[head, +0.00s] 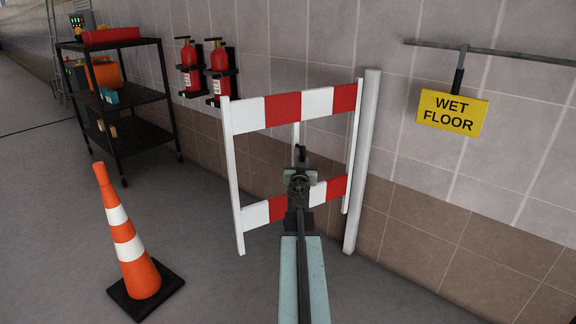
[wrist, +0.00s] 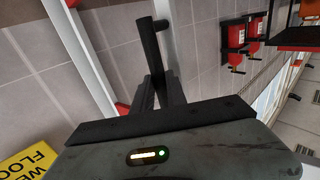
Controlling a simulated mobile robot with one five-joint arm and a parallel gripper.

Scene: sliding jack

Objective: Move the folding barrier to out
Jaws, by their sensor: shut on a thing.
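The folding barrier (head: 317,101) has red and white striped boards between white uprights. It stands near the tiled wall, with its right side beside a pale round post (head: 362,165). My gripper (head: 300,155) is in front of the barrier's middle, between its upper and lower boards, and hides part of the lower board. In the wrist view my gripper (wrist: 157,82) is shut on a dark bar (wrist: 149,45) with a short peg at its end, which looks like the barrier's handle. Where the bar joins the barrier is hard to see.
An orange traffic cone (head: 128,245) stands on the floor at the left. A black shelf cart (head: 128,95) and two fire extinguishers (head: 220,72) are behind it. A yellow wet-floor sign (head: 452,112) hangs from a wall rail. Floor between cone and barrier is clear.

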